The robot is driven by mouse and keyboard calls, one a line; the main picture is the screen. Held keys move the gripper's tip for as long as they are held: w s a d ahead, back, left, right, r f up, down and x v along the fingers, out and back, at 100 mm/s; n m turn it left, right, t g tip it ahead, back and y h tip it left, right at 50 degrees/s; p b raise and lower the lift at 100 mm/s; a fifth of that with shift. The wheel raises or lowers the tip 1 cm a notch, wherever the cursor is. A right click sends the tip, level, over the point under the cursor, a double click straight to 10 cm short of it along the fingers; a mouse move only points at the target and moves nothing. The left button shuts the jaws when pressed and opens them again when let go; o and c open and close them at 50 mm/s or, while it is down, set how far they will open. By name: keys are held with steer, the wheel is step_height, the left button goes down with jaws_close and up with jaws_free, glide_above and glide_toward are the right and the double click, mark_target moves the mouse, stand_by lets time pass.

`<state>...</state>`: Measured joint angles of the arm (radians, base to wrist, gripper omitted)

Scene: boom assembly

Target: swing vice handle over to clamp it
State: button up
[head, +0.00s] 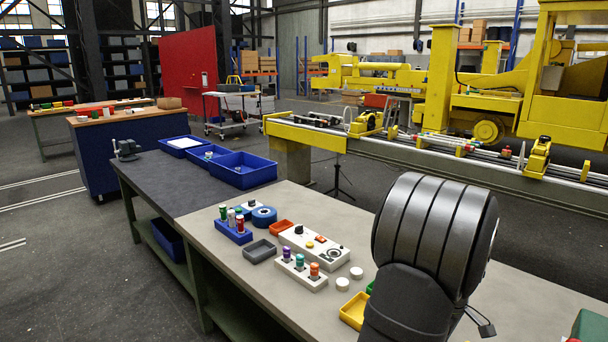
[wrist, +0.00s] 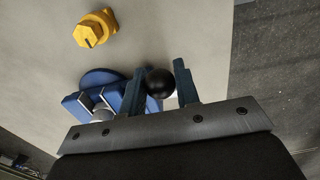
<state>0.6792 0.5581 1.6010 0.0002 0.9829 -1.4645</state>
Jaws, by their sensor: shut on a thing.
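In the wrist view, my gripper (wrist: 160,72) has its two fingers on either side of a black ball knob (wrist: 160,84), shut on it. The knob appears to be the end of the vice handle; the handle's bar is hidden. A blue vice (wrist: 74,105) with a round blue base (wrist: 100,77) lies just left of the fingers, partly hidden by my gripper. Whether its jaws are open or closed I cannot tell. In the head view, my dark arm covers the right front of the bench and hides my gripper and this vice.
A yellow hexagonal part (wrist: 95,29) lies on the bench beyond the vice. In the head view, the bench (head: 215,270) carries a grey control box (head: 318,248), a yellow tray (head: 354,309) and blue bins (head: 243,170). A dark bench vice (head: 126,150) stands at the far end.

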steer(key=shift+s+d+f, duration=0.4)
steer(key=shift+d+f, duration=0.05)
steer(key=shift+f, duration=0.2)
steer(key=shift+s+f, duration=0.1)
steer(key=shift+s+d+f, duration=0.2)
steer(key=shift+f, duration=0.25)
steer(key=shift+s+d+f, duration=0.15)
steer(key=shift+d+f, duration=0.05)
steer(key=shift+f, duration=0.25)
steer(key=o, duration=0.5)
steer(key=shift+r, duration=0.1)
